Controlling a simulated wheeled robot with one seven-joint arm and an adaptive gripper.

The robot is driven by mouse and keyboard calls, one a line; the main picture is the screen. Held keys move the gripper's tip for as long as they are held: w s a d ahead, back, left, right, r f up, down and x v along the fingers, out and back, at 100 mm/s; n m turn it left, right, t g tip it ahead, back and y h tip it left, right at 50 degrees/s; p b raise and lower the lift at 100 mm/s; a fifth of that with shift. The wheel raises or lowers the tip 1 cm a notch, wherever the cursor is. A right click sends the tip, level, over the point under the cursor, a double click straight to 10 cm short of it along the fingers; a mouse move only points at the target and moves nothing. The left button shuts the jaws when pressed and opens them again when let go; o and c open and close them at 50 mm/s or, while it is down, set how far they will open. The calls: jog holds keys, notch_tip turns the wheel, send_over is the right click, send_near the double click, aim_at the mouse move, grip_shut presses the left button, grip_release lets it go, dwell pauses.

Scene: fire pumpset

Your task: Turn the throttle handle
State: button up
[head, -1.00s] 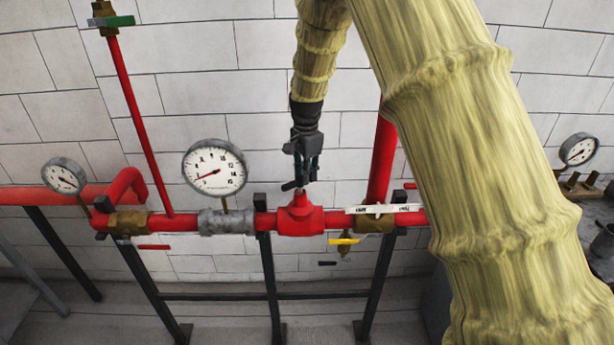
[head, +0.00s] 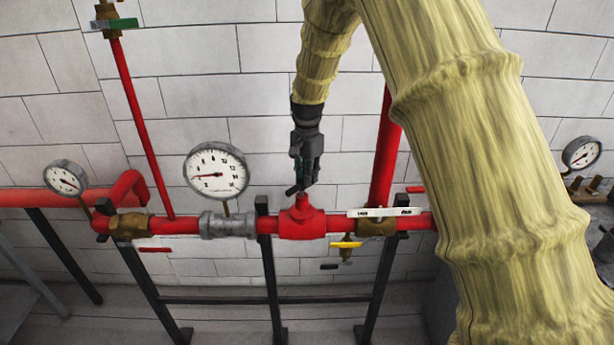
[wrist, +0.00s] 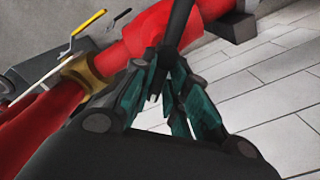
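The throttle handle (head: 292,190) is a short black bar on top of the red valve body (head: 300,220) in the horizontal red pipe. My gripper (head: 303,180) points down on it from above. In the wrist view the black bar (wrist: 180,25) runs between the teal fingers of my gripper (wrist: 162,75), which sit close on both sides of it. The gripper looks shut on the handle, though the fingers hide part of the contact. The large round gauge (head: 216,172) left of the valve has its needle pointing nearly straight left.
A white lever (head: 384,212) and a yellow lever (head: 345,244) sit on the pipe right of the valve. A vertical red pipe (head: 385,150) rises close behind. Smaller gauges (head: 66,178) (head: 581,153) stand at both sides. Black stand legs (head: 270,280) are below; the tiled wall is behind.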

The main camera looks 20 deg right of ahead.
jog(key=shift+o, duration=1.4)
notch_tip(320, 180, up, 12)
